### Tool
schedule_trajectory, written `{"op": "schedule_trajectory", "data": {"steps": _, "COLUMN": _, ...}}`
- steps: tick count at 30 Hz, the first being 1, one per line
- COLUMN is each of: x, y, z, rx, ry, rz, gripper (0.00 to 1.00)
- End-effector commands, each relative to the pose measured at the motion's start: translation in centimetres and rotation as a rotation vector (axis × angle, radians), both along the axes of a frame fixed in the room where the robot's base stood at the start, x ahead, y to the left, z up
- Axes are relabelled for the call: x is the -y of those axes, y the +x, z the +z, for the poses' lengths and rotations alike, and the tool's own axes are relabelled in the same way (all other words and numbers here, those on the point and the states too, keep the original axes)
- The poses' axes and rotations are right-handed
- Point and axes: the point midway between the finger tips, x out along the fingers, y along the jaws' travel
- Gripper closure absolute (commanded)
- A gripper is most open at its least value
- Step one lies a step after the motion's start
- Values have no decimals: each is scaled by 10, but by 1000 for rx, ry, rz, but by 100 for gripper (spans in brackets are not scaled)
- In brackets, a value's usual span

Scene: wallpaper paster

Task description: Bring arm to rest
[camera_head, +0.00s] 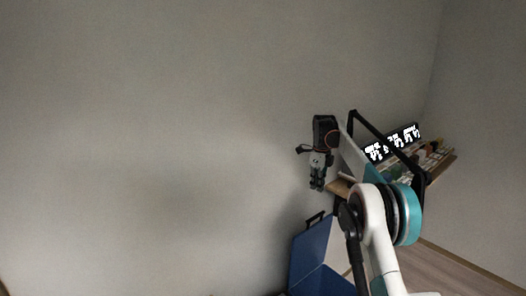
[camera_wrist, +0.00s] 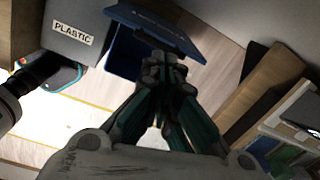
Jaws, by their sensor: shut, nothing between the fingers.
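My gripper (camera_head: 317,186) shows in the head view right of the middle, pointing down in front of the grey wall, with my white and teal arm reaching up to it from the lower right. In the wrist view my gripper (camera_wrist: 165,62) has its dark fingers together and nothing is seen between them. It hangs apart from the wall and above the blue bin. Part of my forearm hides what lies behind it.
A blue bin (camera_head: 308,262) with its lid up stands below my gripper. The wrist view shows a grey box labelled PLASTIC (camera_wrist: 73,33). A shelf (camera_head: 440,165) with small items and a lit display (camera_head: 392,143) are at right. Wood floor (camera_head: 462,268) is clear at lower right.

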Motion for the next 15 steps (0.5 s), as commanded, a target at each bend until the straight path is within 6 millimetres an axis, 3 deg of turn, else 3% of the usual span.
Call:
{"op": "schedule_trajectory", "data": {"steps": 6, "x": -9, "y": -31, "z": 54, "rx": 61, "ry": -27, "rz": 249, "gripper": 100}}
{"op": "schedule_trajectory", "data": {"steps": 15, "x": -21, "y": -95, "z": 110, "rx": 140, "ry": -87, "rz": 591, "gripper": 100}}
